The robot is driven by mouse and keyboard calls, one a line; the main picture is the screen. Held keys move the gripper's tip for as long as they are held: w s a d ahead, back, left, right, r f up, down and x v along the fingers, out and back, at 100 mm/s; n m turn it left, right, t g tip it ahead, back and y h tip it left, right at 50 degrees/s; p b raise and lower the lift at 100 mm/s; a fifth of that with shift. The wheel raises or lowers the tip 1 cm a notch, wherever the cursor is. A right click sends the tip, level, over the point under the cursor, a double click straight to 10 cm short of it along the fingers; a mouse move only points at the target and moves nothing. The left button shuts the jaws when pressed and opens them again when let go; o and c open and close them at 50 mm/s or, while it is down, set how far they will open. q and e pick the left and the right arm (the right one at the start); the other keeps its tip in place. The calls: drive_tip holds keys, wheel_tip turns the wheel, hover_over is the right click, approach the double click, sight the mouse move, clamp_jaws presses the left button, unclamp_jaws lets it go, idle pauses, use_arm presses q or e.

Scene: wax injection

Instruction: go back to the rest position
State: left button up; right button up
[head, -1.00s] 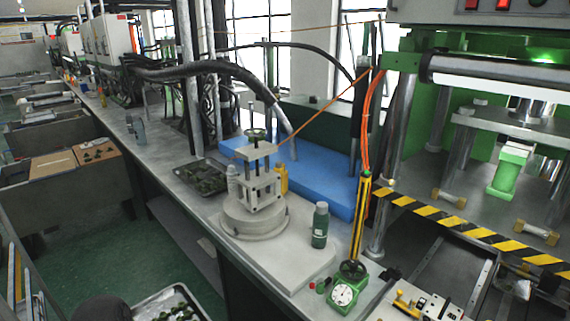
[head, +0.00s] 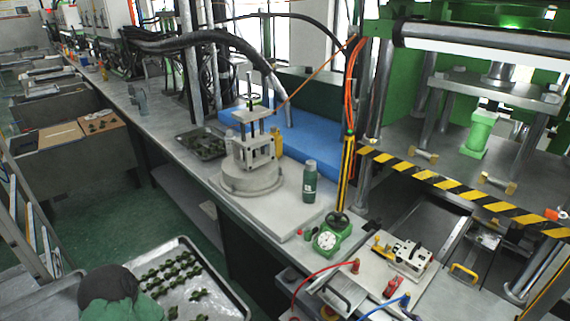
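Neither of my grippers shows in the head view. The wax press (head: 470,110), green and grey with a black-and-yellow striped bar, stands at the right. A metal tray (head: 232,302) holding rows of small dark green pieces lies at the bottom left, below the bench. A small metal mold-like fixture (head: 408,257) with a yellow handle sits on the bench at the lower right. A round grey stand with a screw clamp (head: 252,160) is on the bench in the middle.
A second tray (head: 203,143) of green pieces lies farther back. A dark rounded object with green (head: 108,287) partly covers the near tray's left side. Green floor (head: 180,215) is open at left.

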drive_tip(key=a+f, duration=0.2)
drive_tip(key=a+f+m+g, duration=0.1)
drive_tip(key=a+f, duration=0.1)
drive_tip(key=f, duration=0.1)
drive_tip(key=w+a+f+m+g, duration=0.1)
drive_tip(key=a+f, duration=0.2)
drive_tip(key=shift+b, duration=0.35)
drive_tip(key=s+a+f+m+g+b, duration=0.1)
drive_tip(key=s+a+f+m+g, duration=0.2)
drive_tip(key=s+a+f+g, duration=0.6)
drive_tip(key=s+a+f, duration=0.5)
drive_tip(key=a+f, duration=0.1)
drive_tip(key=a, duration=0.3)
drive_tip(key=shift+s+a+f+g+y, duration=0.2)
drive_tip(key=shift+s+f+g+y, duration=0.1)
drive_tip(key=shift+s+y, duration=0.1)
